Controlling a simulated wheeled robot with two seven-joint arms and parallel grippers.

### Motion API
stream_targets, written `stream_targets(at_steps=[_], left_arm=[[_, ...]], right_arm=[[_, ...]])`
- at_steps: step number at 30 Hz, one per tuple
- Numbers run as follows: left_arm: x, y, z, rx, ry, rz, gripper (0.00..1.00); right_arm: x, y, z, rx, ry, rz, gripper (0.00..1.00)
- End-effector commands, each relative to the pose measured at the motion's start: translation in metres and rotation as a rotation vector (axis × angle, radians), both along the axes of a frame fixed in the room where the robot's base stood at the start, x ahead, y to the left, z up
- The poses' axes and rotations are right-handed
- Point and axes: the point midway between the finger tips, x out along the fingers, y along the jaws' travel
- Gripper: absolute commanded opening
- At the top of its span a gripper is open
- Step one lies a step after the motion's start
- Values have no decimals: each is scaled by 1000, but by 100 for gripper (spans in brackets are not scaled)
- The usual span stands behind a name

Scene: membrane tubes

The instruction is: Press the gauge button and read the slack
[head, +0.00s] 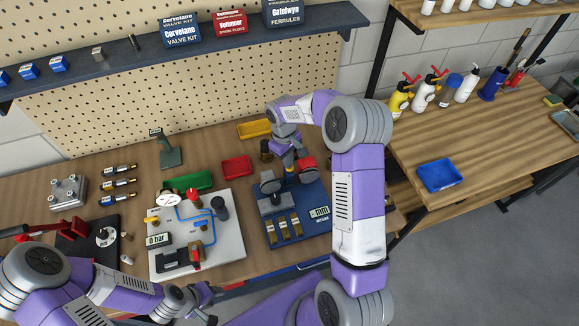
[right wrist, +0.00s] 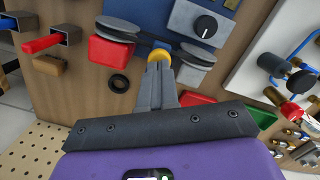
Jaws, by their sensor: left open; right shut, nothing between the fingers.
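The blue gauge board (head: 262,225) lies on the bench in the middle of the head view. Its small display (head: 319,213) shows "mm" with what looks like dashes; I cannot read a number. In the right wrist view a yellow round button (right wrist: 159,54) sits between two dark discs. My right gripper (right wrist: 160,70) is shut and empty, its fingertips at the yellow button; I cannot tell whether they press it. It also shows in the head view (head: 290,168), over the board's far edge. My left gripper (head: 197,300) is open and empty, low at the front of the bench.
A white panel (head: 228,235) with blue tubing and a "0 bar" display (head: 157,239) stands left of the board. A red block (right wrist: 110,52) is beside the right fingers. Red (head: 236,166), green (head: 190,182) and yellow (head: 254,129) trays lie behind.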

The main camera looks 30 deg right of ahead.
Motion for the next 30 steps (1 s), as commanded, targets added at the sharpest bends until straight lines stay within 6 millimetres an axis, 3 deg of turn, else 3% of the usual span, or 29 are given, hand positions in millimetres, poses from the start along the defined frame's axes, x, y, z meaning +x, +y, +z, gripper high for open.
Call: stream_targets(at_steps=[1,7,15,24,30], left_arm=[[0,0,-7,0,0,0,43],[0,0,-2,0,0,0,43],[0,0,9,0,0,0,43],[0,0,8,0,0,0,43],[0,0,5,0,0,0,43]], right_arm=[[0,0,-9,1,2,1,0],[2,1,-4,1,2,1,0],[28,9,6,1,1,1,0],[29,8,7,0,1,0,0],[32,9,29,-1,-2,0,0]])
